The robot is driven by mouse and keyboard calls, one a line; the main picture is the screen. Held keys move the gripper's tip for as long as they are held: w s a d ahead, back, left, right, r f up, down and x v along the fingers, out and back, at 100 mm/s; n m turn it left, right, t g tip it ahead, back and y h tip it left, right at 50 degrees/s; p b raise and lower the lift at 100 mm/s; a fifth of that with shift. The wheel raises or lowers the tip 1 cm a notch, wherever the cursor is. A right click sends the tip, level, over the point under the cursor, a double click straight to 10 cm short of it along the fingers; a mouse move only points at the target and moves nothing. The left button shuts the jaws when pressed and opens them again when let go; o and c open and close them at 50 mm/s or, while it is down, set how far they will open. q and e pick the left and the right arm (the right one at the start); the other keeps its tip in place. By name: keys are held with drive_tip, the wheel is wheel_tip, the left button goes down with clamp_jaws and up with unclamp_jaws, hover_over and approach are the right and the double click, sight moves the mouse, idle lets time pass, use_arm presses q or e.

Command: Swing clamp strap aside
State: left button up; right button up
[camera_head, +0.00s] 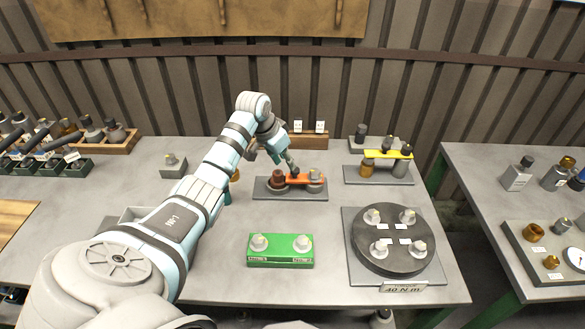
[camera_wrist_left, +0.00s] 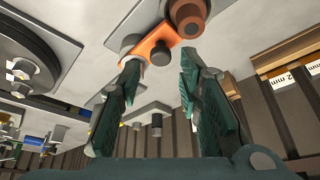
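My left gripper (camera_head: 287,163) is just above and behind the strap. In the wrist view its two green fingers (camera_wrist_left: 160,60) are apart, with the knob seen between the tips; contact cannot be told. My right gripper is not in view.
A second fixture with a yellow strap (camera_head: 385,154) stands at the back right. A green block (camera_head: 280,261) and a round dark plate (camera_head: 390,256) with several knobs stand in front. A wooden box (camera_head: 308,139) with white labels is behind. Bare table lies between them.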

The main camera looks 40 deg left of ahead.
sight(296, 169)
use_arm(q)
drive_tip(key=x, duration=0.4)
drive_tip(key=shift+w+d+f+b, duration=0.1)
drive_tip(key=shift+w+f+b, duration=0.05)
drive_tip(key=shift+w+b, duration=0.2)
drive_tip(key=shift+w+f, duration=1)
drive_tip(key=shift+w, duration=0.05)
drive_tip(key=shift+s+r, duration=0.25)
drive_tip(key=shift+s, duration=0.3)
drive_tip(key=c, duration=0.6)
drive_tip(key=shift+d, duration=0.1)
clamp_jaws()
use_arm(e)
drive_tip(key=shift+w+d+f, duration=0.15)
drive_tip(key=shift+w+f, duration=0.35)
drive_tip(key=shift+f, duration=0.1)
